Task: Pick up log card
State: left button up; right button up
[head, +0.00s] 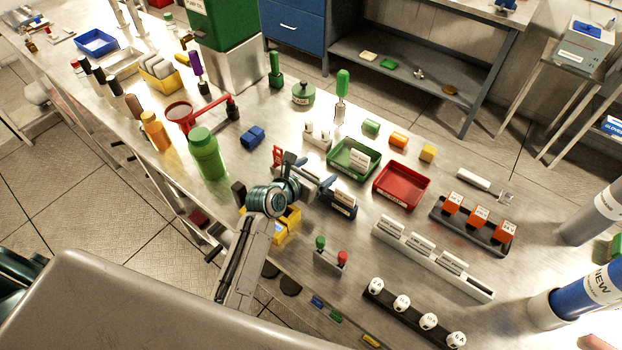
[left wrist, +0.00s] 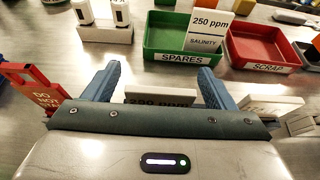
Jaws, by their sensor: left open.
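My left gripper (head: 312,172) is open over the middle of the bench, just in front of the green tray. In the left wrist view its two blue fingers (left wrist: 160,72) stand apart. A white card (left wrist: 160,97) marked "250 ppm" shows between them, its lower part hidden by the gripper body. The fingers do not visibly touch it. Another white card (left wrist: 208,31) marked "250 ppm SALINITY" stands in the green SPARES tray (left wrist: 160,50), beyond the fingers. I cannot tell which card is the log card. My right gripper is not in view.
The red SCRAP tray (head: 402,186) is right of the green tray. A red "DO NOT" tag (left wrist: 40,93) is left of the fingers. A green bottle (head: 206,155) stands further left.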

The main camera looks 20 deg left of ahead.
pick_arm(q)
jog(key=shift+s, duration=0.1)
jog(key=c, duration=1.1)
jog(key=shift+o, duration=0.2)
